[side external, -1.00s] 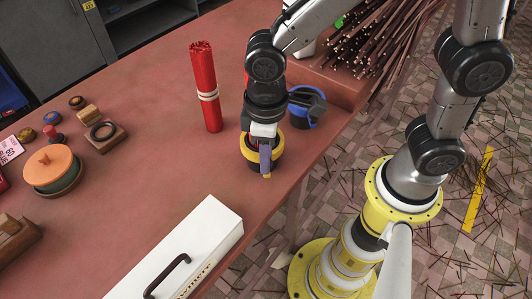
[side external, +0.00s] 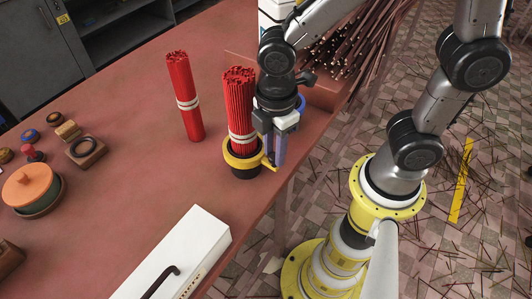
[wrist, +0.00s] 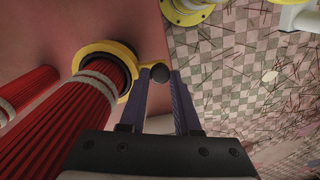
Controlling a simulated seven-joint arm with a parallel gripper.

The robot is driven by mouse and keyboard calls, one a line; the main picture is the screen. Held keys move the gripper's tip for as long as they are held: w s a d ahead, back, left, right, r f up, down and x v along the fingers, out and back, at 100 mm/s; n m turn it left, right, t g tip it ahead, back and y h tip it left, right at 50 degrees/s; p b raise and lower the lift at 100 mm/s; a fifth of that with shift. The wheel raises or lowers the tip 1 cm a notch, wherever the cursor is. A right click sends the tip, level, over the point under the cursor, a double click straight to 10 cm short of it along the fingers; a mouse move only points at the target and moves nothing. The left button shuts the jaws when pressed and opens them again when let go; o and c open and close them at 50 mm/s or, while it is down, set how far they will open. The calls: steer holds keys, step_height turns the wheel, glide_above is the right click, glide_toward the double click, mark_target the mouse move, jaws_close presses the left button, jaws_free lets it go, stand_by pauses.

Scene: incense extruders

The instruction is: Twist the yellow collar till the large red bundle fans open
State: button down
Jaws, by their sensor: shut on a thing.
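The large red bundle (side external: 240,105) stands upright in the dark holder, with a white band partway up and its top a little wider than its lower part. The yellow collar (side external: 232,161) rings its foot; the collar also shows in the wrist view (wrist: 128,55). A short yellow arm runs from the collar to a dark round knob (wrist: 160,73). My gripper (side external: 274,162) is to the right of the bundle, pointing down. In the wrist view my gripper (wrist: 160,84) has its two purple fingers on either side of the knob, shut on it.
A slimmer banded red bundle (side external: 185,98) stands to the left. A white case (side external: 178,250) with a dark handle lies in front. A lidded orange pot (side external: 30,187) and small wooden pieces are at far left. A blue item (side external: 301,103) is partly hidden behind my gripper. The table edge is close on the right.

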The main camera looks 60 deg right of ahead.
steer(key=w+d+n, duration=0.2)
steer(key=d+n, duration=0.4)
steer(key=n, duration=0.3)
steer(key=shift+r, duration=0.1)
stand_by(0.4)
steer(key=c, duration=0.6)
jaws_free()
steer(key=shift+r, duration=6.85)
